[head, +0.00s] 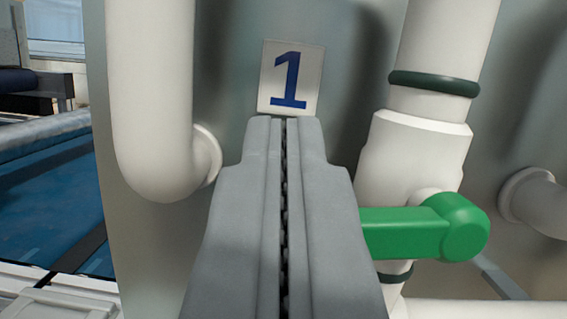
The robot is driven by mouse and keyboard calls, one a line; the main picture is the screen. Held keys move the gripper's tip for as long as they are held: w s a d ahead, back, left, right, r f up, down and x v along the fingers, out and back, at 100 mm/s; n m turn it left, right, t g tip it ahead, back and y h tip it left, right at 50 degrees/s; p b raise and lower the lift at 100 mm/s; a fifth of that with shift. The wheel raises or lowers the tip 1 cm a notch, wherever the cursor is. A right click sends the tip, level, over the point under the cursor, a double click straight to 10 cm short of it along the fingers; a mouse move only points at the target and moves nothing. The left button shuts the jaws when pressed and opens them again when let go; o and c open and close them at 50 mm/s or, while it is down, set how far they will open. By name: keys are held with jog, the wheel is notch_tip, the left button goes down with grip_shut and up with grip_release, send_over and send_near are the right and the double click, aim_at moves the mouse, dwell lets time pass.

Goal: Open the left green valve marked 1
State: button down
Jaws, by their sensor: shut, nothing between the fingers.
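The green valve handle (405,232) sits on a white valve body (412,160) on a vertical white pipe, to the right of my gripper. The handle lies roughly level, with its rounded hub at the right and its lever reaching left. Its left end is hidden behind my gripper. A white plate with a blue 1 (291,78) is on the grey wall just above my fingertips. My gripper (284,125) is shut and empty, pointing ahead at the lower middle. I cannot tell whether it touches the handle.
A curved white pipe (150,100) enters the grey wall (235,60) left of my gripper. Another pipe end (535,200) is at the right. A white pipe runs along the lower right. A blue surface (55,190) lies at the far left.

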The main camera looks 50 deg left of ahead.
jog(key=shift+f, duration=0.45)
jog(key=shift+f+n+g, duration=0.3)
jog(key=shift+f+n, duration=0.1)
jog(key=shift+n, duration=0.4)
jog(key=w+d+f+n+g, duration=0.3)
jog(key=f+n+g, duration=0.3)
jog(key=n, duration=1.1)
jog(key=shift+w+d+f, duration=0.2)
jog(key=shift+w+f, duration=0.25)
jog(key=shift+f, duration=0.15)
jog(key=shift+w, duration=0.1)
